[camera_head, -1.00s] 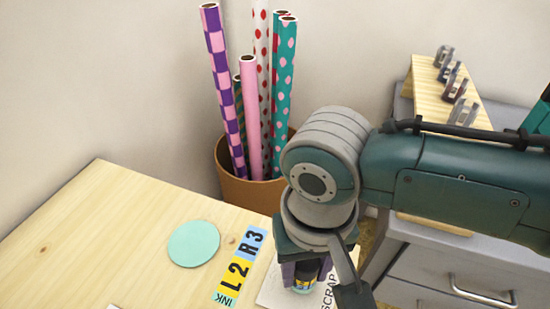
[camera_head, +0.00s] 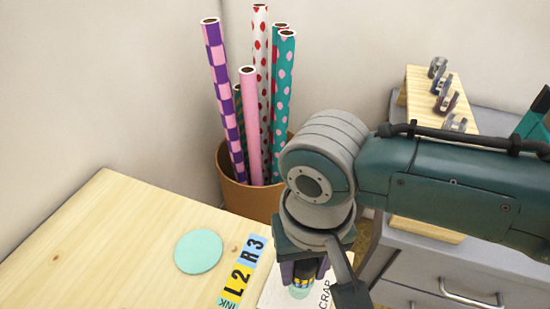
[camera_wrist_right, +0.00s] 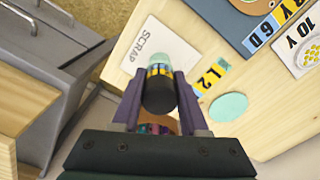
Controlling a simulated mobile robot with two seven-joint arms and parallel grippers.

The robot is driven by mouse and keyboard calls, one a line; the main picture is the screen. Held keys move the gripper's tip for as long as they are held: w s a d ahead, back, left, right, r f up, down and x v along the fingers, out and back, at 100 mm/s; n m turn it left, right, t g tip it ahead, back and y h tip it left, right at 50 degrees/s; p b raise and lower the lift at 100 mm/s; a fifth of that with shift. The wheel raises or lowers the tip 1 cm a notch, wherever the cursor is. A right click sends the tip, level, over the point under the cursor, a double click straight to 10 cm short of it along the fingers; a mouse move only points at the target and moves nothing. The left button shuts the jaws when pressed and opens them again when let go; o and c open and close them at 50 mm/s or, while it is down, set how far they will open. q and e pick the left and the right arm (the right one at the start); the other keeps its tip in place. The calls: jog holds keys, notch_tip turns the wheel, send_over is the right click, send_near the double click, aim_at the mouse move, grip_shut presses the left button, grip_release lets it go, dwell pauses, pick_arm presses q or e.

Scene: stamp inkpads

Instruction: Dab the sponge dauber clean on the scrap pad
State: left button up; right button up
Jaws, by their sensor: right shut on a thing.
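My right gripper (camera_head: 302,277) is shut on the sponge dauber (camera_wrist_right: 160,88), a dark cylinder with a yellow and blue band. In the head view the dauber (camera_head: 304,274) hangs between the fingers, mostly hidden by the gripper. The white scrap pad (camera_head: 271,297), marked SCRAP, lies at the table's edge under the gripper; it also shows in the wrist view (camera_wrist_right: 141,56). A pale mint patch shows at the dauber's lower end over the pad. I cannot tell whether it is sponge or ink, or whether they touch. My left gripper is not in view.
A brown bin (camera_head: 235,191) of wrapping rolls stands behind. A grey drawer cabinet (camera_head: 430,280) is at right. The table's left part is clear.

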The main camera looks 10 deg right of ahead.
notch_tip(320, 180, up, 2)
jog(key=shift+r+p, duration=0.1)
jog(key=shift+p, duration=0.75)
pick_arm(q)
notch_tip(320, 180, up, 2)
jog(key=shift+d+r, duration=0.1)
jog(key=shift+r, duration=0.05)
pick_arm(e)
jog(key=shift+f, duration=0.2)
jog(key=shift+f+b, duration=0.75)
jog(key=shift+b, duration=0.05)
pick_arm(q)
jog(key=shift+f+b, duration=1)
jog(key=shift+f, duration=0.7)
pick_arm(e)
jog(key=shift+f, duration=1.4)
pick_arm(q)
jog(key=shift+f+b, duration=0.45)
pick_arm(e)
jog(key=shift+f, duration=0.65)
pick_arm(q)
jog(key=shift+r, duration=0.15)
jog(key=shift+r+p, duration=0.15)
jog(key=shift+p, duration=0.15)
pick_arm(e)
jog(key=shift+r, duration=0.1)
